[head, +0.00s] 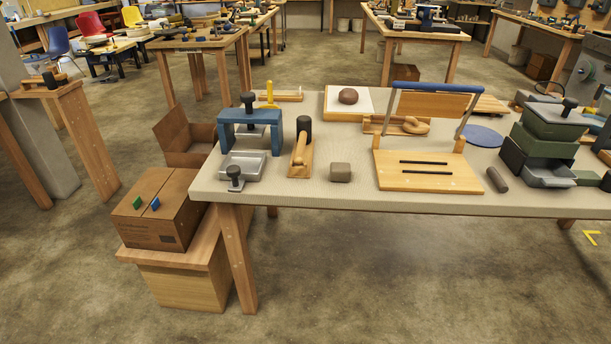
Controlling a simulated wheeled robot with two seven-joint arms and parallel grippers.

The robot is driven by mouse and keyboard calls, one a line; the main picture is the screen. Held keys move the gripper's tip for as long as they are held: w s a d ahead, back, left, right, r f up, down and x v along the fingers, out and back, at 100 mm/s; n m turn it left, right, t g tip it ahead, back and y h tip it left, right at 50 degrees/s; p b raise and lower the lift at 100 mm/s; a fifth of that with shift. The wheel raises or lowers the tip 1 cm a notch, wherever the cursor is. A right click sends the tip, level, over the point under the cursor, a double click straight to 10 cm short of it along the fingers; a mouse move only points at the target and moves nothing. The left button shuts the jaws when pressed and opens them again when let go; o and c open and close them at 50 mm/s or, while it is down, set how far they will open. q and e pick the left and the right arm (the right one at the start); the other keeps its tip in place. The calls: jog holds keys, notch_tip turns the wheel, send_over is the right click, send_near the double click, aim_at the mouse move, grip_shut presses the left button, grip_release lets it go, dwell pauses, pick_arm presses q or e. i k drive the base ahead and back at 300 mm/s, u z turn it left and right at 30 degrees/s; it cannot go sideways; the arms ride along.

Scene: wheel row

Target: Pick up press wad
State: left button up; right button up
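Several pieces on the long table could be the press wad, and I cannot tell for sure which it is. A small grey-brown block (340,172) sits near the front edge, between a wooden stand and a slotted board. A dark brown rounded lump (348,96) lies on a white-topped board at the back. A dark short cylinder (497,179) lies near the front right. A blue press frame (250,131) with a black knob stands at the left, with a grey metal tray in front. Neither gripper is in view.
The long table (400,203) also holds a wooden slotted board (425,172) with a blue-topped frame, a blue disc (481,136) and dark green boxes (548,135). A closed cardboard box (160,215) stands at the left. The floor in front is clear.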

aim_at(339, 172)
jog(key=u, duration=0.9)
jog(key=i, duration=0.65)
jog(key=z, duration=0.05)
